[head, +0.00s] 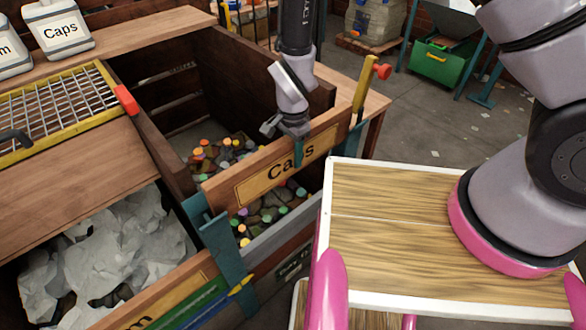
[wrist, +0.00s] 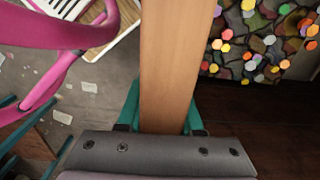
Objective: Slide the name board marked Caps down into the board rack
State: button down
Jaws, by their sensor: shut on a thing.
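The Caps name board (head: 240,195) is a wooden plank with a yellow plate. My gripper (head: 293,140) is shut on its upper edge, near the middle; a teal fingertip covers part of the lettering. In the wrist view the board (wrist: 168,60) runs as a strip between the two teal fingers (wrist: 160,122). The board rack shows as a teal post (head: 222,240) at the board's left end and another upright at its right end. The board stands high between them, with caps visible below its lower edge. I cannot tell whether its ends sit inside the slots.
The bin behind the board holds stones and colourful caps (head: 268,212). A bin of crumpled white paper (head: 105,245) is at left. My wooden-topped base lies at right.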

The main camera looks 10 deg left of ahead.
notch_tip(320, 180, up, 11)
jog(key=shift+r, duration=0.15)
dwell(0.4)
